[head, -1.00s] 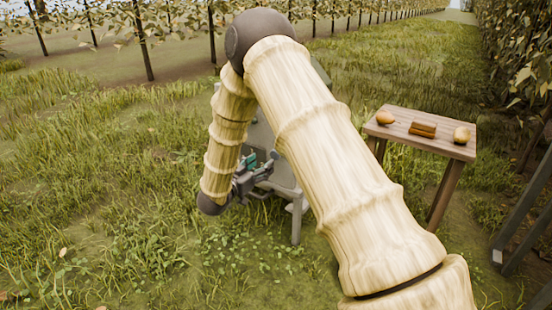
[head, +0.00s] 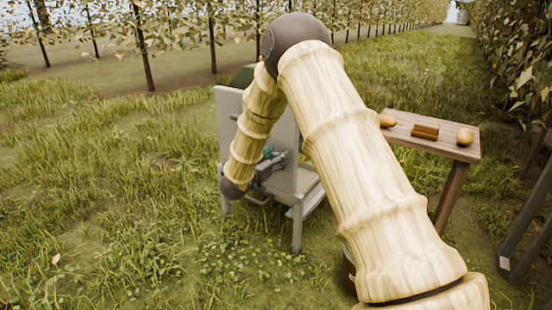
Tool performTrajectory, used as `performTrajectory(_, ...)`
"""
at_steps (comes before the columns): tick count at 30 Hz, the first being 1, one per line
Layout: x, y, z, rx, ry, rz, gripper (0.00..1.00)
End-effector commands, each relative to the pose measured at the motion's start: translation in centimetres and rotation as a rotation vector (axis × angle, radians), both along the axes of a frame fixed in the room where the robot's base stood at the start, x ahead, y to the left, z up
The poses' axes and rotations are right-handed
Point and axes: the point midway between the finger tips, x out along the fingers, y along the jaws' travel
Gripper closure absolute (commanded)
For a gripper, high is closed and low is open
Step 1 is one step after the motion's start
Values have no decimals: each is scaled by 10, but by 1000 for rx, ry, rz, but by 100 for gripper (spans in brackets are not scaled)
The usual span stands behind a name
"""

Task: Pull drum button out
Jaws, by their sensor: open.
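A grey stand (head: 232,112) with an upright panel and a lower shelf stands in the grass, partly behind my arm. My gripper (head: 284,158) is small and dark, in front of the panel at the end of my bent arm. It is open. Small teal parts show at the gripper; I cannot tell whether they belong to it or to the stand. The drum button cannot be made out. I cannot tell whether the fingers touch anything.
A wooden table (head: 455,149) at the right bears two yellowish-brown fruits and a brown block (head: 425,131). A dark round object (head: 348,272) is partly hidden behind my upper arm. Grass to the left is open. Tree rows line the back and right.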

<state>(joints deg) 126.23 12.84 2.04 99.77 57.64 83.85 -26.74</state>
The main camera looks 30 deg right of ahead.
Motion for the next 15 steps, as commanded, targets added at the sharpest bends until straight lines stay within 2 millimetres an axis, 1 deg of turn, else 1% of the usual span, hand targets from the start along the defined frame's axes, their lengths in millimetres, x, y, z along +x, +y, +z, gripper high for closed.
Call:
performTrajectory(2, 0, 0, 0, 0, 0, 0, 42)
performTrajectory(3, 0, 0, 0, 0, 0, 0, 50)
performTrajectory(8, 0, 0, 0, 0, 0, 0, 79)
performTrajectory(9, 0, 1, 0, 0, 0, 0, 86)
performTrajectory(11, 0, 1, 0, 0, 0, 0, 97)
performTrajectory(12, 0, 1, 0, 0, 0, 1, 100)
performTrajectory(15, 0, 1, 0, 0, 0, 1, 100)
